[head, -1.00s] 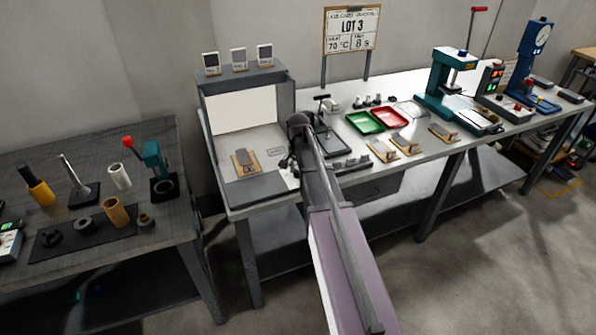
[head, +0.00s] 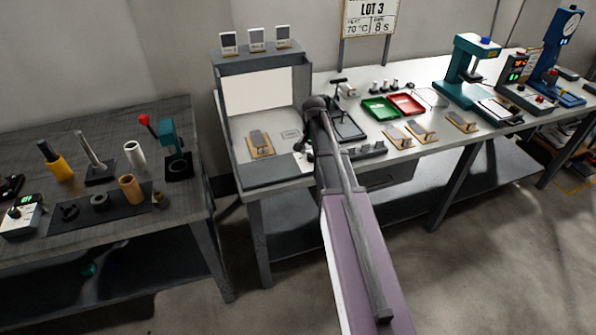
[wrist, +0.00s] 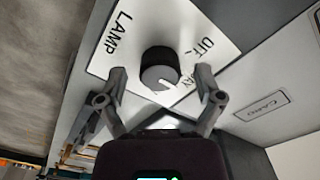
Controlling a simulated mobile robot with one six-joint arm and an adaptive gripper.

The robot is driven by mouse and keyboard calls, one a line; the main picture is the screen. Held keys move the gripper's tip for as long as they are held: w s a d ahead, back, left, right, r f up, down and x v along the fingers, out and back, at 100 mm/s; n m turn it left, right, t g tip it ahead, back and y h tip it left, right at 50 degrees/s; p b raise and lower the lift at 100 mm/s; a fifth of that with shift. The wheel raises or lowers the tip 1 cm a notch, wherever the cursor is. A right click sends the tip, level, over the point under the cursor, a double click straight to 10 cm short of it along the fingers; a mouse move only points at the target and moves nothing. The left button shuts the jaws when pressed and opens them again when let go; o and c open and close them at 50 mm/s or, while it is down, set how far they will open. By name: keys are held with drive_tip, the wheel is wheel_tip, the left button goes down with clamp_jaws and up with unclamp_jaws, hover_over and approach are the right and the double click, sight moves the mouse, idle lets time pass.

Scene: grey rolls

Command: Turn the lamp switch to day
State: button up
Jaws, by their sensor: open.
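The lamp switch is a round black knob (wrist: 158,66) with a grey face and a white pointer mark, on a white plate (wrist: 112,62). The plate reads LAMP, OFF and a partly covered word ending in AY. The pointer mark points to the lower right in the wrist view, towards that partly covered word. My gripper (wrist: 161,76) is open, with one finger on each side of the knob. Whether the fingers touch it cannot be told. In the head view my arm hides the switch, and the gripper is mostly hidden near the grey light booth (head: 222,128).
A card-labelled plate (wrist: 262,106) lies right of the switch in the wrist view. In the head view, a small board (head: 260,150) lies in the booth. Green (head: 380,109) and red (head: 405,104) trays and a teal press (head: 462,75) stand to the right.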

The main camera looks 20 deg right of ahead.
drive_tip(key=shift+n, duration=0.3)
drive_tip(key=n, duration=1.1)
drive_tip(key=shift+a, duration=0.1)
wheel_tip(320, 180, up, 14)
drive_tip(key=p, duration=1.4)
drive_tip(key=s+a+f+b, duration=0.2)
drive_tip(key=s+a, duration=0.5)
drive_tip(key=s, duration=0.3)
drive_tip(key=s+a+f+m+b, duration=0.1)
drive_tip(key=s+a+f+b, duration=0.1)
drive_tip(key=s+a, duration=0.6)
drive_tip(key=s, duration=0.3)
drive_tip(key=shift+a+m, duration=0.3)
